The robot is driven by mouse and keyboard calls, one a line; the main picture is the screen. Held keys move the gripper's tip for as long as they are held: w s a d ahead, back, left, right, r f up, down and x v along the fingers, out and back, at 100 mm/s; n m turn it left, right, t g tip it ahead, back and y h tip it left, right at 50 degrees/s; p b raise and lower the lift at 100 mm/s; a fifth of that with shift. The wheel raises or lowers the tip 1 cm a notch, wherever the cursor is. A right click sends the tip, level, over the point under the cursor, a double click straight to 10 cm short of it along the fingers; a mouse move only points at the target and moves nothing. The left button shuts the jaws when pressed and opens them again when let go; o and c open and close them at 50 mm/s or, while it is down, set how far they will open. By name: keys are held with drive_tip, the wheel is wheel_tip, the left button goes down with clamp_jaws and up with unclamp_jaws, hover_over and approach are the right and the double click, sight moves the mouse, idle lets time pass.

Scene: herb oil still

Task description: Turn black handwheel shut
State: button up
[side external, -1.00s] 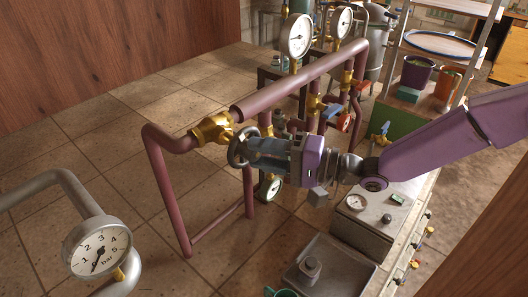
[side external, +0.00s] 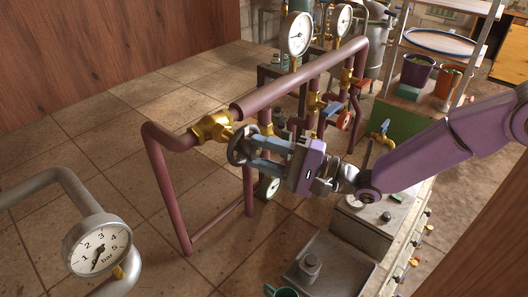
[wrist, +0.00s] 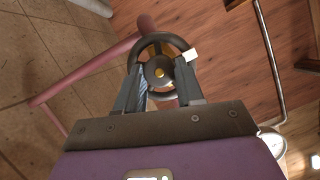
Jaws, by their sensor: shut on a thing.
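The black handwheel (side external: 238,146) sits on a brass valve (side external: 213,127) in the dark red pipe run. In the wrist view the handwheel (wrist: 160,45) shows face on, with a yellowish hub at its middle and a small white tab at its right rim. My gripper (side external: 256,153) reaches it from the right with its fingers along the wheel. In the wrist view my gripper (wrist: 162,88) has one finger at each side of the wheel's near rim and is shut on it. The fingertips' exact contact is partly hidden.
A pressure gauge (side external: 97,247) on a grey pipe stands at the front left. More gauges (side external: 298,34) rise above the red pipe (side external: 300,79). A bench with a grey tray (side external: 325,268) lies below my arm. Open tiled floor is at the left.

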drive_tip(key=o, duration=1)
drive_tip(key=shift+o, duration=0.2)
drive_tip(key=v, duration=1.7)
drive_tip(key=shift+d, duration=0.2)
drive_tip(key=shift+s, duration=0.15)
